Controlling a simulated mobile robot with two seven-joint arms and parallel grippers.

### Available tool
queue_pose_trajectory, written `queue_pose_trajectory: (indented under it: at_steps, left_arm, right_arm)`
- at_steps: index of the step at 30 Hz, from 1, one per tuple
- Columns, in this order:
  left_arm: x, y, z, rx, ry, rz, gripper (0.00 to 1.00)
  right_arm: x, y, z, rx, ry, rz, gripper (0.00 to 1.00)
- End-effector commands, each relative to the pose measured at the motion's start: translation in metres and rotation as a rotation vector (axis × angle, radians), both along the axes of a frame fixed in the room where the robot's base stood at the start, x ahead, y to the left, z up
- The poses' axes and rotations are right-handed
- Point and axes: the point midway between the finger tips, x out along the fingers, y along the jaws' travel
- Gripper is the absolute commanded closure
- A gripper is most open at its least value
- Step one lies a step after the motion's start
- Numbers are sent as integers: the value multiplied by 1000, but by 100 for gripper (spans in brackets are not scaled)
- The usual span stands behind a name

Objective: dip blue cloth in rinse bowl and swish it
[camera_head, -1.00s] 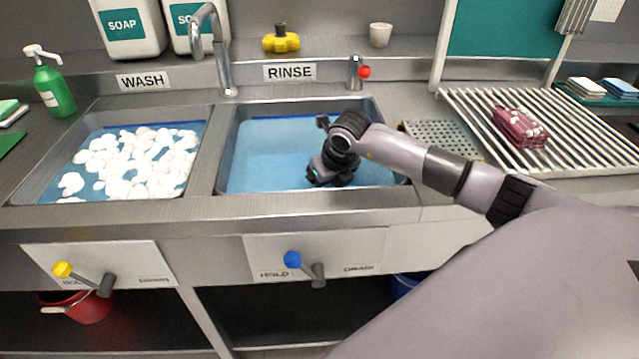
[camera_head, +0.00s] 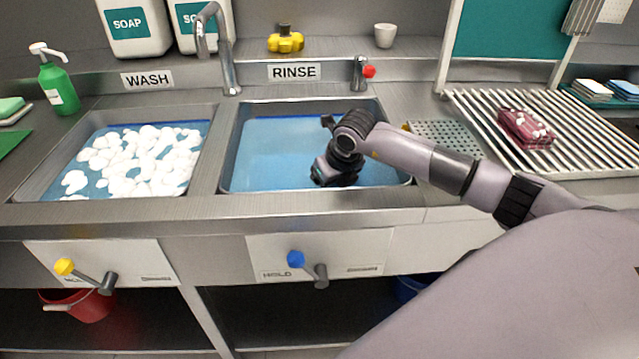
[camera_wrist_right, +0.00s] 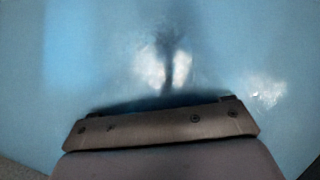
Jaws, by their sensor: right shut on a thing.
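The rinse bowl (camera_head: 232,145) is the right-hand sink basin under the RINSE label, with blue water in it. My right gripper (camera_head: 332,181) points down into its right half, low at the water. Its fingertips are hidden in the head view. In the right wrist view, blue water with bright glints fills the picture beyond the gripper body, and a dark blue strip (camera_wrist_right: 165,102) shows along the gripper's edge. It looks like part of the blue cloth, mostly hidden, held in the shut gripper. My left gripper is not in view.
The wash basin (camera_head: 52,160) with white foam is on the left. The rinse tap (camera_head: 229,75) stands behind the divider, and a red-knobbed valve (camera_head: 361,73) stands behind the rinse bowl. A slatted rack (camera_head: 590,150) with a pink bundle (camera_head: 525,128) is right.

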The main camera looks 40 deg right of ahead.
Motion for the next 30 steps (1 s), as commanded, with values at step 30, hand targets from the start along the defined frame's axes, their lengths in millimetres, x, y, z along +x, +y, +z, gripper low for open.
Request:
queue_pose_trajectory:
  at_steps: [30]
  left_arm:
    - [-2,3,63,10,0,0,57]
  right_arm:
    - [0,0,101,-1,-3,1,48]
